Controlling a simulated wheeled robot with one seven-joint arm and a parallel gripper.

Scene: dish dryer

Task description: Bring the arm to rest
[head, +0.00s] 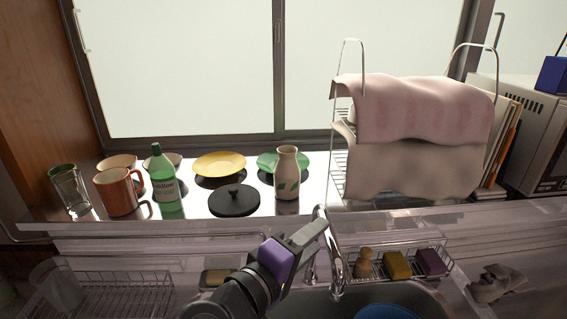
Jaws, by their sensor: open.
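My arm reaches up from the bottom of the head view, over the sink area. My gripper (308,232) is at its end, left of the chrome faucet (338,262) and overlapping it in the picture. It is open, and I see nothing held in it. The counter behind it carries a black lid (234,201) and a white vase (287,174) with a green leaf mark; both stand beyond the gripper.
A brown mug (118,192), a glass (70,188), a green bottle (162,176) and a yellow plate (219,164) stand at the left. A cloth-draped rack (337,180) is right. A wire basket (118,292) and sponge caddy (436,250) flank the arm.

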